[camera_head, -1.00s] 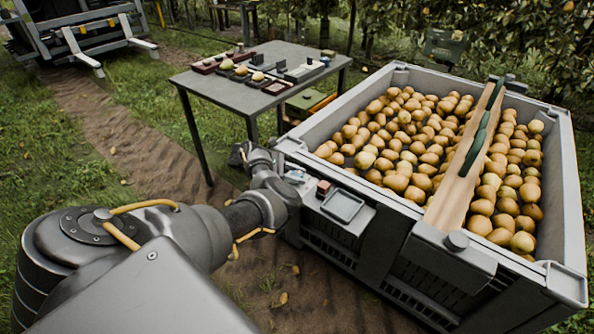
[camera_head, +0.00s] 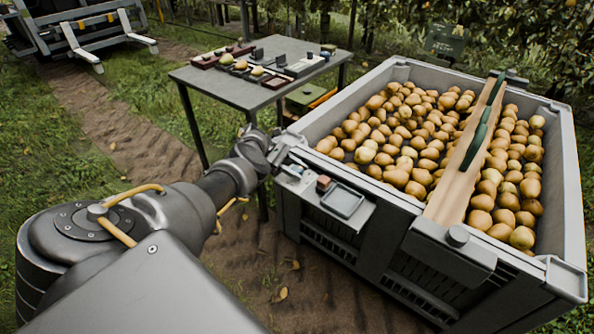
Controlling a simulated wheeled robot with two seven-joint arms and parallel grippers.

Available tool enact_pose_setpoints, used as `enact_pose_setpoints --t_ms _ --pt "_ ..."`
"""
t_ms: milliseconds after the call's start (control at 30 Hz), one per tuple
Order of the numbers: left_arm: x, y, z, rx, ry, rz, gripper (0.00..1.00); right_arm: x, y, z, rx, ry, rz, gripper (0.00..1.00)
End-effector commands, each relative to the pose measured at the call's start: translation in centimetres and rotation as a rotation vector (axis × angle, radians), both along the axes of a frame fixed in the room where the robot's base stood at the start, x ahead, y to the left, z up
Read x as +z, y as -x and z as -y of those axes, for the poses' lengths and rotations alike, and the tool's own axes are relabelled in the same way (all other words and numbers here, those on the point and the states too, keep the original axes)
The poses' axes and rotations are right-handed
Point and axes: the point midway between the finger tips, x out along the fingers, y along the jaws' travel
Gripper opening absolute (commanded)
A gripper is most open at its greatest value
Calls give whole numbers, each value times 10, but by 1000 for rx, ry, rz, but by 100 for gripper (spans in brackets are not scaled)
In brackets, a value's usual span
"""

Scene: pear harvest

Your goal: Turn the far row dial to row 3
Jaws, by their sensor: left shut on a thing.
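My left gripper (camera_head: 283,158) is at the left corner of the grey bin (camera_head: 570,190), beside the ledge on its near side. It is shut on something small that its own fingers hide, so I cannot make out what. A dark fitting (camera_head: 514,83) is at the divider's far end, too small to read. No row number is legible. My right gripper is not in view.
The bin is full of pears. Its ledge carries a reddish-brown block (camera_head: 323,183) and a framed grey pad (camera_head: 343,201). A grey table (camera_head: 225,90) with trays and small items stands behind my left gripper. A dirt path and grass lie to the left.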

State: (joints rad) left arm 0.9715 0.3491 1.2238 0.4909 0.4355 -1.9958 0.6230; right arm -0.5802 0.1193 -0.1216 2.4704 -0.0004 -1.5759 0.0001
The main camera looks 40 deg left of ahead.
Motion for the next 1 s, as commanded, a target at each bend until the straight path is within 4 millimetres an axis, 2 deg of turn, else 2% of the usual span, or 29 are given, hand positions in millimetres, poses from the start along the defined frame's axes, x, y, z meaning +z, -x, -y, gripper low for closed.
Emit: enact_pose_setpoints --t_ms 300,333,500,833,1000 --pt "-1 0 -1 0 -3 -1 15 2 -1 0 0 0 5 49" --pt "-1 0 -1 1 -3 0 40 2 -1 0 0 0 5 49" --pt "0 0 -1 0 -2 -1 59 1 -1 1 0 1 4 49" --pt "1 1 -4 0 -1 0 59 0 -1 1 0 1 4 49" --pt "10 7 -26 2 -2 0 59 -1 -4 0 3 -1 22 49"
